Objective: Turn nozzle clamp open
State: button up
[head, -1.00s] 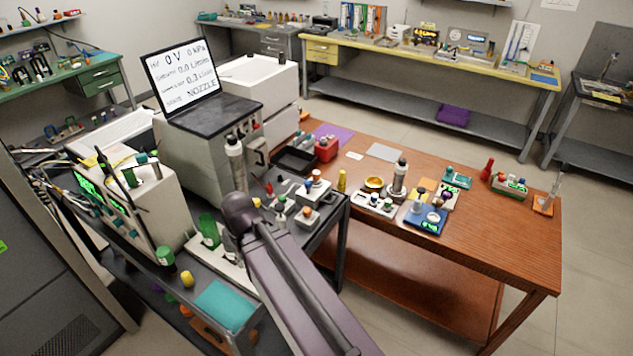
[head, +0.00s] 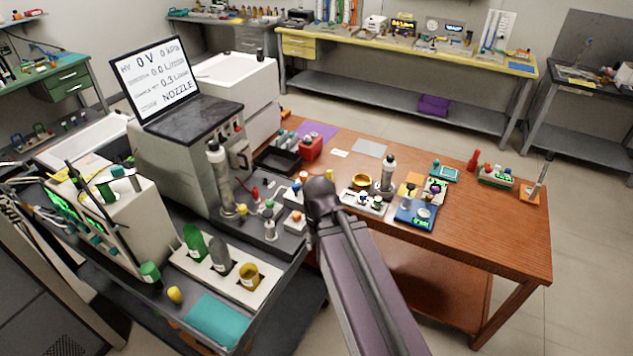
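The grey instrument box (head: 180,170) stands on the dark bench at the left, with a laptop-like screen (head: 160,82) on top that reads 0 V and NOZZLE. An upright metal column (head: 220,180) with a pale top stands at the box's right side. My purple-grey arm reaches up from the bottom to a dark rounded joint, right of the column. My gripper does not show.
Small fittings (head: 270,222) crowd the bench right of the column. A white rack (head: 225,272) with green, grey and yellow bottles is in front. A white box with green displays (head: 110,215) stands left. The wooden table (head: 490,245) holds several small devices.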

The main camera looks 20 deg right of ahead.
aim_at(295, 187)
jog(key=z, duration=0.85)
jog(key=k, duration=1)
jog(key=u, duration=0.7)
jog(key=i, duration=1.05)
jog(key=z, duration=0.1)
